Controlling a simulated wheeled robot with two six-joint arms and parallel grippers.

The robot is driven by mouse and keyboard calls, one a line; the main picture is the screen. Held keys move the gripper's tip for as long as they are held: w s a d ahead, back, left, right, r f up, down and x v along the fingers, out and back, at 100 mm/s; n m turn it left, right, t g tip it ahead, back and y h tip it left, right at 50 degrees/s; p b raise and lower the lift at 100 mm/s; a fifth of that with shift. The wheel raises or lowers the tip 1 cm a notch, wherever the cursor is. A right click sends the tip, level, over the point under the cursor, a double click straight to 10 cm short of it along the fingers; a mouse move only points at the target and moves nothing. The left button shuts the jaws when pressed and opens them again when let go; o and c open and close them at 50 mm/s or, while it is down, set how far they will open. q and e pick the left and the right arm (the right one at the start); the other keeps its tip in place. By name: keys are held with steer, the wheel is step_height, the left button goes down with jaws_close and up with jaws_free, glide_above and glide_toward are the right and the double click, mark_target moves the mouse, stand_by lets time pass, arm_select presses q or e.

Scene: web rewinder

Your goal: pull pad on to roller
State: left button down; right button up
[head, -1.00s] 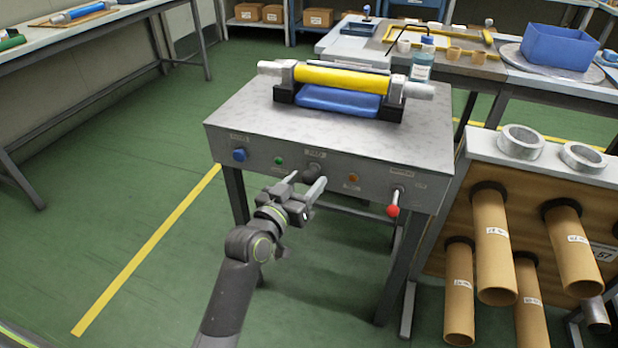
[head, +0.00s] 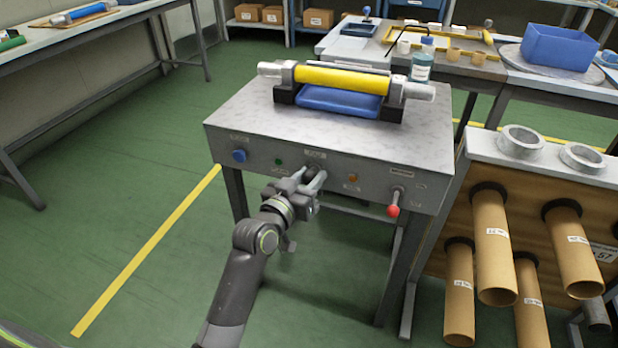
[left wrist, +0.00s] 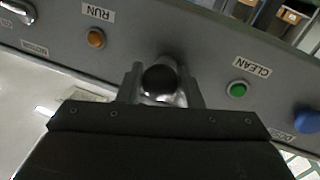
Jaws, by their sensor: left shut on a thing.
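The web rewinder is a grey bench (head: 400,140) with a yellow roller (head: 342,79) across its top. A long blue pad (head: 338,102) lies just in front of and below the roller; I cannot tell if they touch. My left gripper (head: 318,178) is at the middle of the front panel, shut on a dark round knob. In the left wrist view the black knob (left wrist: 160,80) sits between the two fingers (left wrist: 160,88). My right gripper is not in view.
The panel also has a blue button (head: 239,155), a green button (left wrist: 238,89), an orange button (left wrist: 96,38) marked RUN and a red-tipped lever (head: 393,210). A rack with cardboard tubes (head: 493,250) stands close at the right. The floor at the left is clear.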

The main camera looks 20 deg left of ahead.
arm_select(q)
steer(key=v, duration=0.4)
steer(key=shift+s+d+f, duration=0.15)
steer(key=shift+d+f, duration=0.05)
steer(key=shift+d, duration=0.15)
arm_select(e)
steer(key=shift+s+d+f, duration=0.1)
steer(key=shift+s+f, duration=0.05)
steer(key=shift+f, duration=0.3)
arm_select(q)
steer(key=c, duration=1.3)
jaws_free()
steer(key=shift+s, duration=0.1)
steer(key=shift+o, duration=1.3)
steer(key=shift+s+r, duration=0.1)
steer(key=shift+r, duration=0.05)
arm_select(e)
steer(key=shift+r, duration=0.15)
